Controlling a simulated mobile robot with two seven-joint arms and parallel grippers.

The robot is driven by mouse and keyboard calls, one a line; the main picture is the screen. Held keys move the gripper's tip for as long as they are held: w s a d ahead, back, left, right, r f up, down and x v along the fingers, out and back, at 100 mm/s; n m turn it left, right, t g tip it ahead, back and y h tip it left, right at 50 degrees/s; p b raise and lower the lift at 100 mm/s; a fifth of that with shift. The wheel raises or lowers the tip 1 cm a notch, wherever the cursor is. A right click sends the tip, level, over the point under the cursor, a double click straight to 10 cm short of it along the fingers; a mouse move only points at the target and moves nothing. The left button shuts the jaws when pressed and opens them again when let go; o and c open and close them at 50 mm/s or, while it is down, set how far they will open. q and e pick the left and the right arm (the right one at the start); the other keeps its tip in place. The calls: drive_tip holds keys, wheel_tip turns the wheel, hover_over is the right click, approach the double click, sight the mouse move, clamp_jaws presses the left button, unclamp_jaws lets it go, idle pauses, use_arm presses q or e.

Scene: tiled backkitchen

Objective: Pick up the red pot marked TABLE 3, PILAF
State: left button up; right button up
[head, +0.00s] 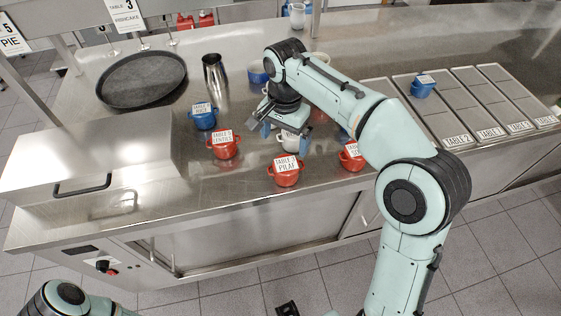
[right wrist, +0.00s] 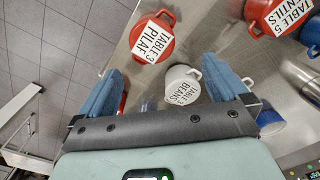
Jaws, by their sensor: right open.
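The red pot marked TABLE 3, PILAF (head: 286,179) stands upright near the counter's front edge, its white label on top. It also shows in the right wrist view (right wrist: 153,38), beyond my fingertips. My right gripper (head: 284,137) is open just behind this pot in the head view, pointing down; its blue fingers also show in the right wrist view (right wrist: 162,72). A white pot marked TABLE 3, BEANS (right wrist: 182,85) lies between the fingers in that view; whether they touch it cannot be told. My left gripper is not in view.
A red TABLE 5 LENTILS pot (head: 222,149) and a blue pot (head: 204,120) stand to the left. Another red pot (head: 351,161) stands close on the right, partly behind my arm. A steel box (head: 100,155) fills the left counter; labelled trays (head: 480,115) lie right.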

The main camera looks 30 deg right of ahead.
sight(286, 163)
drive_tip(key=f, duration=0.4)
drive_tip(key=s+f+b, duration=0.1)
drive_tip(key=f, duration=0.1)
drive_tip(key=shift+w+f, duration=0.1)
drive_tip(key=shift+f, duration=0.1)
drive_tip(key=f, duration=0.2)
drive_tip(key=f+b, duration=0.1)
drive_tip(key=f, duration=0.1)
drive_tip(key=shift+s+f, duration=0.1)
drive_tip(key=shift+s, duration=0.3)
drive_tip(key=shift+f, duration=0.5)
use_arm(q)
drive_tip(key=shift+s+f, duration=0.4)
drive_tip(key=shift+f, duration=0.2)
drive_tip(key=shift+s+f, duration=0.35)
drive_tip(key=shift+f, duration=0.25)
use_arm(e)
drive_tip(key=shift+w, duration=0.1)
drive_tip(key=c, duration=1.2)
